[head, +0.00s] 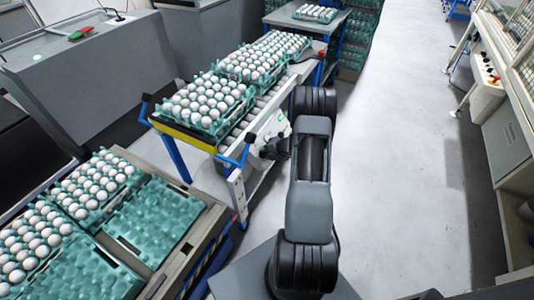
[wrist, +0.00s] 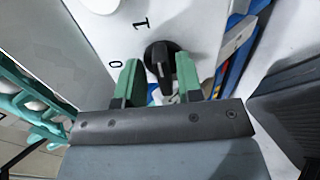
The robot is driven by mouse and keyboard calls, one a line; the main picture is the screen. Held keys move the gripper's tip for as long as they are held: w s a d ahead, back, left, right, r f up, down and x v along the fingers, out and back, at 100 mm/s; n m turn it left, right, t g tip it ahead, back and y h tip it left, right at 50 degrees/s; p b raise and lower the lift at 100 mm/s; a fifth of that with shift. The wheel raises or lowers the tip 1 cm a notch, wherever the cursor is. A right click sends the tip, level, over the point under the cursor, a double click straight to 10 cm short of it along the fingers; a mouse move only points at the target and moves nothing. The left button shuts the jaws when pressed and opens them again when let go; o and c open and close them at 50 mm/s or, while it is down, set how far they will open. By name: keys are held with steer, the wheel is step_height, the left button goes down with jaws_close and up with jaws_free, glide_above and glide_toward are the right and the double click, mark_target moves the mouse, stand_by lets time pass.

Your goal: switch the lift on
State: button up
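In the wrist view a black rotary switch knob (wrist: 160,58) sits on a white panel (wrist: 190,25). The printed marks "0" (wrist: 115,64) and "1" (wrist: 141,23) lie to its left and upper left. The knob's raised grip stands roughly upright in the picture; I cannot tell which mark it points to. My gripper (wrist: 157,80) is open, with one green finger on each side of the knob and a visible gap at the left. In the head view my gripper (head: 271,149) is at the white box (head: 270,130) on the roller conveyor's side; the knob is hidden there.
The roller conveyor (head: 236,134) carries teal trays of white eggs. A cart (head: 192,235) with more egg trays stands at the lower left. A grey cabinet (head: 90,70) is behind. A control panel (head: 487,90) stands at the right. The floor (head: 400,170) between is clear.

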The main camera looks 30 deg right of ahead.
steer(key=p+v, duration=0.6)
steer(key=v, duration=0.2)
steer(key=shift+s, duration=0.3)
